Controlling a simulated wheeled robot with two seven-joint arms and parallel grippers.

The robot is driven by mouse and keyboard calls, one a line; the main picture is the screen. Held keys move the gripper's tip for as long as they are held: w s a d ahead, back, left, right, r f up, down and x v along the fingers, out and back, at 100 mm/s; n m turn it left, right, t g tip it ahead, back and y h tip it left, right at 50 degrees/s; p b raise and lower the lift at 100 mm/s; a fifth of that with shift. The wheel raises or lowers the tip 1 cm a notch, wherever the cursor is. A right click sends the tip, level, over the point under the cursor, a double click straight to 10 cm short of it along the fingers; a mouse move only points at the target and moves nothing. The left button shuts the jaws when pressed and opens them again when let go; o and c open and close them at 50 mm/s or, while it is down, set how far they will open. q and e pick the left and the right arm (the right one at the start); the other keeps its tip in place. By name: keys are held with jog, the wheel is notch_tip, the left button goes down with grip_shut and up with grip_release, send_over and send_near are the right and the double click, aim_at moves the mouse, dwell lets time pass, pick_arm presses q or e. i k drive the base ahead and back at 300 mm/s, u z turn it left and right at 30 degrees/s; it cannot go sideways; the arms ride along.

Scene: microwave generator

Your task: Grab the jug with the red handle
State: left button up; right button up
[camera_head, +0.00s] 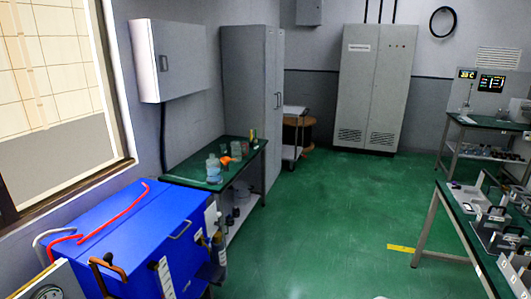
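A small green-topped table (188,172) stands against the left wall with several vessels on it. A clear bluish vessel (213,172) stands near its front. An orange-red piece (226,160) shows just right of this vessel; I cannot tell whether it is the vessel's handle or a separate thing. A greyish vessel with some red (236,150) stands a little behind. Both are too small to tell which is the jug with the red handle. Neither of my grippers is in view.
A blue cabinet (135,235) with red and white hoses stands at the front left, before the table. A workbench (455,215) with devices stands at the right. A tall grey cabinet (372,85) is at the back. The green floor (310,220) between is clear.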

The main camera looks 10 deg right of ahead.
aim_at(236, 145)
jog(key=z, duration=0.45)
jog(key=i, duration=6.4)
jog(key=u, duration=4.3)
